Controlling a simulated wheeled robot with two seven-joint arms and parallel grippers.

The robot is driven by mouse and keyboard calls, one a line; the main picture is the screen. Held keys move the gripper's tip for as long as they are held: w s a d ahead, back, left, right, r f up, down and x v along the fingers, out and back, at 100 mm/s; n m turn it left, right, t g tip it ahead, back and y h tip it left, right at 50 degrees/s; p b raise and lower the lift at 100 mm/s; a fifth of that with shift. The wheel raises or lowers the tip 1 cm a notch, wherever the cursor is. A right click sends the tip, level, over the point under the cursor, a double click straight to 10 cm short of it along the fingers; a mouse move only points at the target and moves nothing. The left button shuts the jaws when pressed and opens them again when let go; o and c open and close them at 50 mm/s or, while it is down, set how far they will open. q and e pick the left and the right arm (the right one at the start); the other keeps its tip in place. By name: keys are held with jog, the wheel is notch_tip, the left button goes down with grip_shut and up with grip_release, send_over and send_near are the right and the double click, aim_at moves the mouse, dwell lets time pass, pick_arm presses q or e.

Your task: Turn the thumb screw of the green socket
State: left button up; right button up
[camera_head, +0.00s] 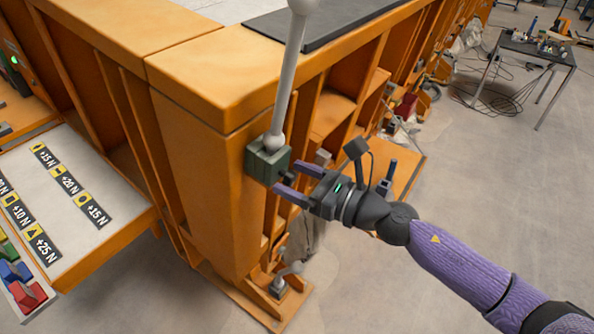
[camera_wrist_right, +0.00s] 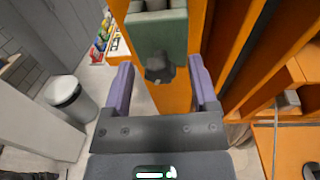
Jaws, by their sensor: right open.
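The green socket (camera_head: 268,160) is fixed to the corner of the orange frame, with the ball end of a pale grey rod seated in its top. In the right wrist view the socket (camera_wrist_right: 158,32) is at top centre, and its dark thumb screw (camera_wrist_right: 159,69) sticks out from its lower part toward me. My right gripper (camera_head: 286,178) is open, with its purple fingers pointing at the socket. In the right wrist view the gripper (camera_wrist_right: 161,76) has one finger on each side of the screw, with gaps visible. My left gripper is not in view.
The orange frame (camera_head: 205,80) fills the middle. A white board with weight labels (camera_head: 60,195) and coloured blocks (camera_head: 25,290) is at left. A dark table (camera_head: 535,48) stands far right. Open floor lies right of the frame. A bin (camera_wrist_right: 68,98) shows in the wrist view.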

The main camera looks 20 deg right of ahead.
grip_shut()
dwell(0.3)
